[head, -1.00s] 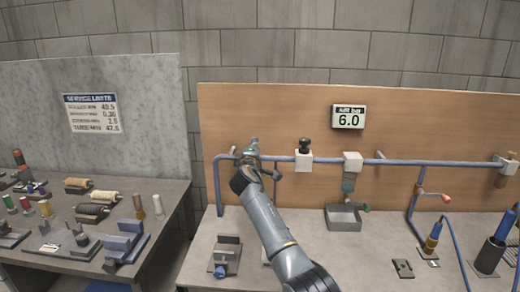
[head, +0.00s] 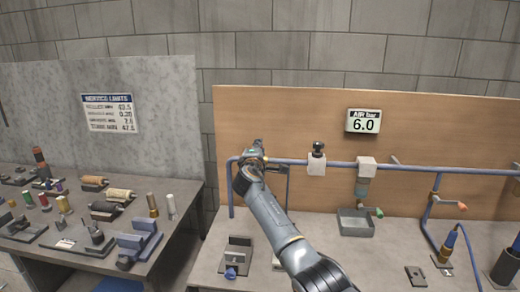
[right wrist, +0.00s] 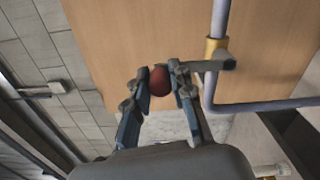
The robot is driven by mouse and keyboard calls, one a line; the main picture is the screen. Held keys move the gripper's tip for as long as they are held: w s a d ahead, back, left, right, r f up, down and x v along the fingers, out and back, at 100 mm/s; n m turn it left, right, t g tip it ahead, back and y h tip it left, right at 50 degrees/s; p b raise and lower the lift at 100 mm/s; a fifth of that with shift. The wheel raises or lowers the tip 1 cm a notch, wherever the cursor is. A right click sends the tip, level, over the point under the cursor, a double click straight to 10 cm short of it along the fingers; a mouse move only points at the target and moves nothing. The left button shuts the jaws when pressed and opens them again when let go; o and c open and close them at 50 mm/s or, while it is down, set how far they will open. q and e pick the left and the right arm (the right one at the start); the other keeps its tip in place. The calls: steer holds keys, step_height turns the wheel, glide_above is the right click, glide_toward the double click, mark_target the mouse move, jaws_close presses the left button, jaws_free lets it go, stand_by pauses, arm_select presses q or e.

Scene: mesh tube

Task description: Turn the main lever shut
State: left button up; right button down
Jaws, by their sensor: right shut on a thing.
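My right gripper (head: 256,146) is at the left end of the blue pipe (head: 340,164), in front of the wooden board. In the right wrist view the right gripper (right wrist: 162,80) is closed around a dark red knob (right wrist: 160,77), one finger on each side. Beside it, a grey lever bar (right wrist: 212,66) runs out from a brass valve body (right wrist: 215,48) on the pipe. The join between knob and bar is hidden by the finger. In the head view the lever is mostly hidden behind my gripper. My left gripper is not in view.
A white regulator block (head: 317,166) and a filter above a grey tray (head: 356,222) are to the right on the pipe. A second bench with spools (head: 93,182) stands at the left.

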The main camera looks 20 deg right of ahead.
steer(key=shift+r, duration=0.25)
steer(key=c, duration=1.4)
jaws_free()
steer(key=shift+o, duration=1.3)
steer(key=shift+w, duration=0.1)
steer(key=shift+f, duration=0.2)
steer(key=v, duration=1.2)
steer(key=shift+d, duration=0.1)
